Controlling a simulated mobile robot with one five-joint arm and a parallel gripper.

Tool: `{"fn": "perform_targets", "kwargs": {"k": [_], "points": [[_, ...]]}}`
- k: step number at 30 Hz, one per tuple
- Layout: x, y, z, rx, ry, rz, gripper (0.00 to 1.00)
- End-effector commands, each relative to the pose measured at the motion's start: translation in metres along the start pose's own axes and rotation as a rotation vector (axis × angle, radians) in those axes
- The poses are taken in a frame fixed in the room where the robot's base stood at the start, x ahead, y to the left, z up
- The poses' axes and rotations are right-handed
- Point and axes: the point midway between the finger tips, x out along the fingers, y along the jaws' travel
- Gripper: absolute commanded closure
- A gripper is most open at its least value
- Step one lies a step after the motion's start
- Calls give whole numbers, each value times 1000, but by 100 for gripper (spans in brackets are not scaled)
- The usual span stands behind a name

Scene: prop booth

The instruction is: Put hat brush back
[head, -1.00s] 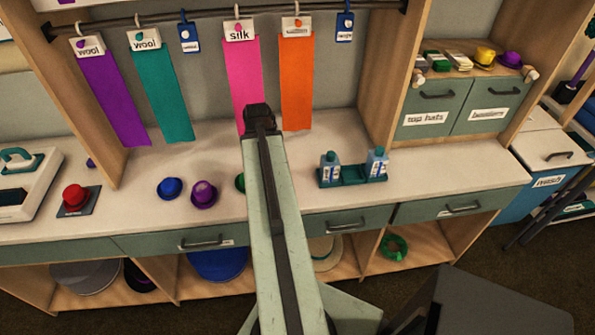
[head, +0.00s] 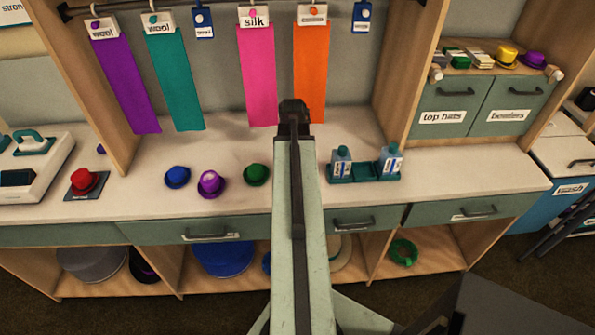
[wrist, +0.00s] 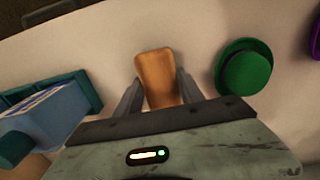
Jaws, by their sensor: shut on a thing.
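My gripper (wrist: 158,84) is shut on a brown wooden block-like piece, which looks like the hat brush (wrist: 158,76), over the pale counter. Its bristles do not show, and I cannot tell how far it is above the counter. In the head view my arm hides the brush and the fingers. A teal tray (head: 366,172) with two blue-and-white bottles (head: 342,161) stands right of my arm, with a gap between the bottles. The bottles and tray also show at the left of the wrist view (wrist: 50,116).
A green hat (head: 256,174), a purple hat (head: 210,184) and a blue hat (head: 177,177) sit left of my arm. A red hat (head: 84,181) is farther left. Ribbons hang behind, including an orange one (head: 311,75). Clear counter lies right of the tray.

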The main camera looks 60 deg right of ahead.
Motion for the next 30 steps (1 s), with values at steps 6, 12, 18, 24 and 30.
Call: {"fn": "perform_targets", "kwargs": {"k": [6, 12, 18, 24, 30], "points": [[-1, 3, 0, 5, 0, 0, 87], [1, 4, 0, 7, 0, 0, 33], [0, 4, 0, 7, 0, 0, 33], [-6, 5, 0, 8, 0, 0, 33], [-36, 5, 0, 8, 0, 0, 33]]}}
